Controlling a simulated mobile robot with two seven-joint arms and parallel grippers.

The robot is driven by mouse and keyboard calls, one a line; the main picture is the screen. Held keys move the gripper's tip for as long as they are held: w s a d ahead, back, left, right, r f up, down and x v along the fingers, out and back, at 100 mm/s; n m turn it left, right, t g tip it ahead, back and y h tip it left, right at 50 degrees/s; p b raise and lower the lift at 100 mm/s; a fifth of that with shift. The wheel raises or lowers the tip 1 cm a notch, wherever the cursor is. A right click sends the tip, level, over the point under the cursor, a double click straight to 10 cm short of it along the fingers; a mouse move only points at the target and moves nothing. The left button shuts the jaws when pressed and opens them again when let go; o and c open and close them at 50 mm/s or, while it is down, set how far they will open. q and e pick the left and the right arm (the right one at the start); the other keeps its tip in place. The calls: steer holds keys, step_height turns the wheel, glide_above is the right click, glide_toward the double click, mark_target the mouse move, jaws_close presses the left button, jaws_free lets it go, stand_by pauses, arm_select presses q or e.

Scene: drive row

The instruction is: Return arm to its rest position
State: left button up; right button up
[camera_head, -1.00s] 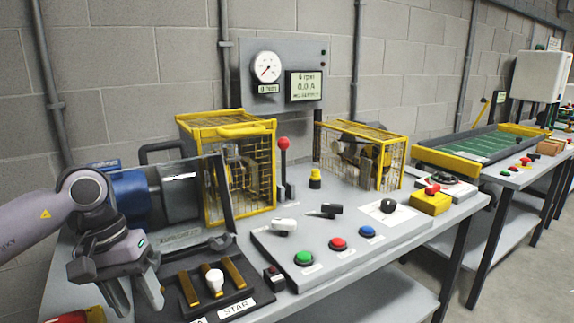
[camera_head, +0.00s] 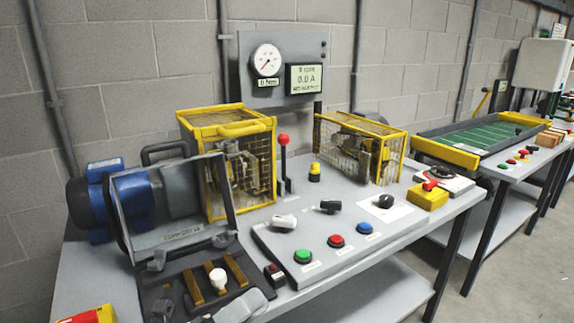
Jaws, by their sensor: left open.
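My left gripper (camera_head: 203,308) shows only in part at the bottom edge of the head view. Grey finger-like parts stand apart in front of the dark switch panel with brass bars (camera_head: 238,270) and a white knob (camera_head: 216,278). One part covers the panel's front label. The gripper looks open, and I see nothing held in it. The rest of the left arm is out of frame. My right gripper is not in view.
A blue motor (camera_head: 91,202) with a raised clear cover stands behind the panel. Yellow cages (camera_head: 228,127), a red-topped lever (camera_head: 283,141) and a button console (camera_head: 318,264) fill the bench. A red and yellow object (camera_head: 91,315) lies at the bottom left.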

arm_select(q)
steer(key=s+a+f+n+t+y+p, duration=0.15)
steer(key=a+f+n+y, duration=0.35)
steer(key=n, duration=0.6)
steer(key=s+a+f+n+t+y, duration=0.1)
steer(key=a+f+n+t+y, duration=0.25)
steer(key=f+n+y, duration=0.5)
steer(key=s+a+f+n+g+y+p, duration=0.1)
steer(key=s+a+f+n+g+y, duration=0.2)
steer(key=s+a+f+n+g, duration=0.3)
steer(key=s+f+n, duration=0.4)
steer(key=s+n, duration=0.1)
steer(key=n, duration=0.2)
steer(key=shift+s+f, duration=0.2)
steer(key=shift+f, duration=0.15)
steer(key=shift+w+d, duration=0.1)
